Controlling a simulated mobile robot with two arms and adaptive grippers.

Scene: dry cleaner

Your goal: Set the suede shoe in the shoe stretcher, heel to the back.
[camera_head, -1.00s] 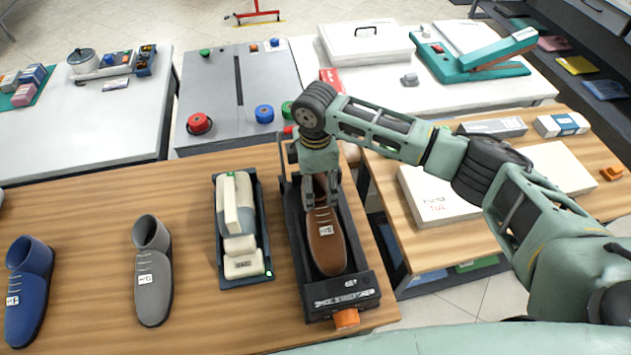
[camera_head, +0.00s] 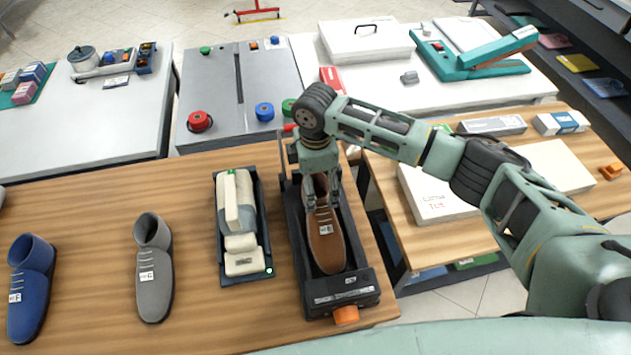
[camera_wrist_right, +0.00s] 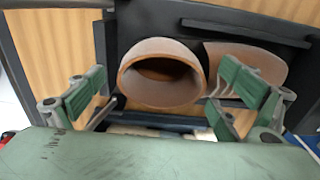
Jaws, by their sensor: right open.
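A brown shoe (camera_head: 328,258) lies in the black shoe stretcher (camera_head: 295,225). Its toe points to the front end with the orange knob (camera_head: 346,315), and its collar is at the back. My right gripper (camera_head: 322,202) is over the shoe's rear part, with its fingers on either side. In the right wrist view the shoe's round collar (camera_wrist_right: 150,48) is between the open fingers of the gripper (camera_wrist_right: 165,78), with a visible gap at each side. The heel's seat in the stretcher is hidden. My left gripper is not in view.
A grey shoe (camera_head: 152,285) and a blue shoe (camera_head: 30,290) stand on the wooden table (camera_head: 95,225) at left. A dark tray (camera_head: 248,280) with pale items is close beside the stretcher. A white box (camera_head: 430,205) is at right.

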